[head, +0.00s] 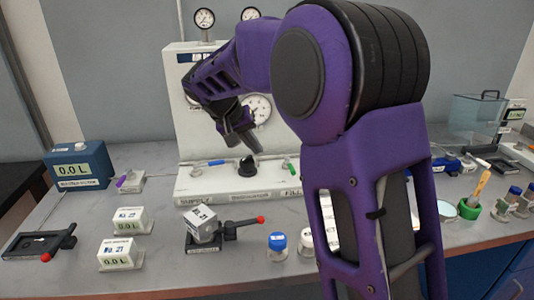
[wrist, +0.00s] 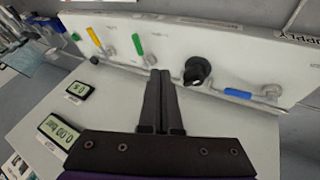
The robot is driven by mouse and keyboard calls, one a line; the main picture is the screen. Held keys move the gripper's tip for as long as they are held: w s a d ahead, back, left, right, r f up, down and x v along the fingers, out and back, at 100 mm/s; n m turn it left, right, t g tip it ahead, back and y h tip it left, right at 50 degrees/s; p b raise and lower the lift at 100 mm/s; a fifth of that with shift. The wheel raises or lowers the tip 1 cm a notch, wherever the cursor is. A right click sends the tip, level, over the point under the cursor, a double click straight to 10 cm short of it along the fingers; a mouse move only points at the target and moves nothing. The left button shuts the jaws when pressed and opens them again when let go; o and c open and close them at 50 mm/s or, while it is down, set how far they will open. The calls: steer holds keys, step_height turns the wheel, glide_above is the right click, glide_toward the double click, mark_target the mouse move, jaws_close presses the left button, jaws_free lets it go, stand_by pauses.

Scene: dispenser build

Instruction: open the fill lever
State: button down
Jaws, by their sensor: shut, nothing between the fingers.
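The white dispenser panel (head: 180,100) has a ledge (head: 215,190) marked "SUPPLY" and "FILL". Near the FILL label a green lever (head: 290,167) is partly hidden behind my arm. In the wrist view the green lever (wrist: 137,44) sits on a metal valve, its handle nearly upright in the picture. My gripper (head: 247,146) is shut and empty above the ledge. In the wrist view its shut fingertips (wrist: 161,74) point toward the panel, just below the green lever's valve and left of the black knob (wrist: 197,70). I cannot tell whether they touch anything.
A blue lever (wrist: 238,93) and a yellow lever (wrist: 93,37) flank the knob and green lever. Gauges (head: 204,18) stand above the panel. White readout boxes (head: 127,219), a blue box (head: 80,165) and a blue-capped vial (head: 277,241) are on the bench.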

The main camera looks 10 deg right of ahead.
mark_target(290, 166)
steer(key=x, duration=0.9)
steer(key=shift+b, duration=0.3)
steer(key=d, duration=0.2)
steer(key=shift+d+f, duration=0.15)
steer(key=shift+d, duration=0.1)
steer(key=shift+d+f, duration=0.15)
steer(key=shift+d, duration=0.5)
